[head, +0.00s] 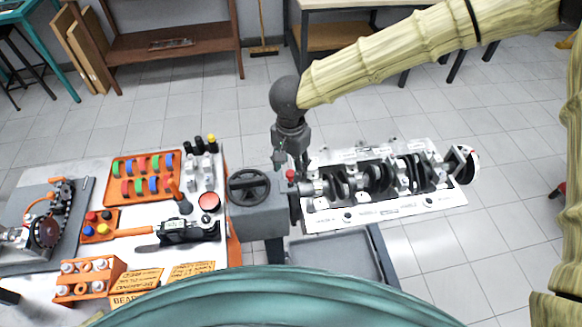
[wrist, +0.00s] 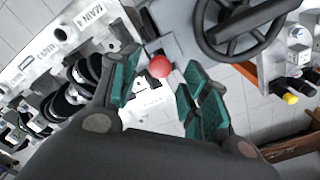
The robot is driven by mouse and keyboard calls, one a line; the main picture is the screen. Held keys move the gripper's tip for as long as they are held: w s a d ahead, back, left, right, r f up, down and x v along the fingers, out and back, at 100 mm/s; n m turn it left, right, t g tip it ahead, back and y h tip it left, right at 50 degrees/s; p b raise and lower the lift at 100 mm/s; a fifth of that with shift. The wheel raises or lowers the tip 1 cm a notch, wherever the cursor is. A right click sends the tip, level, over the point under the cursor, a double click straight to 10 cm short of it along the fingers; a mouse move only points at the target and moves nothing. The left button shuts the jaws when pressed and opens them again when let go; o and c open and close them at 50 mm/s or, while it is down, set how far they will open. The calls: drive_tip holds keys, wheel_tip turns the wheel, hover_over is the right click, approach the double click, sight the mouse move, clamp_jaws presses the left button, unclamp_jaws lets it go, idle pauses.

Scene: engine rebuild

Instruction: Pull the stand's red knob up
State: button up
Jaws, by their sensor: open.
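The stand's red knob (head: 290,174) sits on top of the grey stand head (head: 262,220), between the black handwheel (head: 249,186) and the engine block (head: 385,185). In the wrist view the red knob (wrist: 160,66) shows between the fingertips, just beyond them. My gripper (head: 287,160) points down from above the knob. In the wrist view my gripper (wrist: 158,88) is open, with teal finger pads on either side of the knob. I cannot tell whether a pad touches it.
The handwheel (wrist: 238,25) is close beside the right finger in the wrist view. The engine block with its crankshaft lies to the right of the stand head. A workbench (head: 150,222) with an orange tray (head: 118,192) and tools stands at the left.

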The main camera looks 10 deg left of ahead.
sight(291, 173)
wheel_tip(291, 173, up, 10)
drive_tip(key=shift+r, duration=0.25)
drive_tip(key=shift+d, duration=0.1)
idle(0.5)
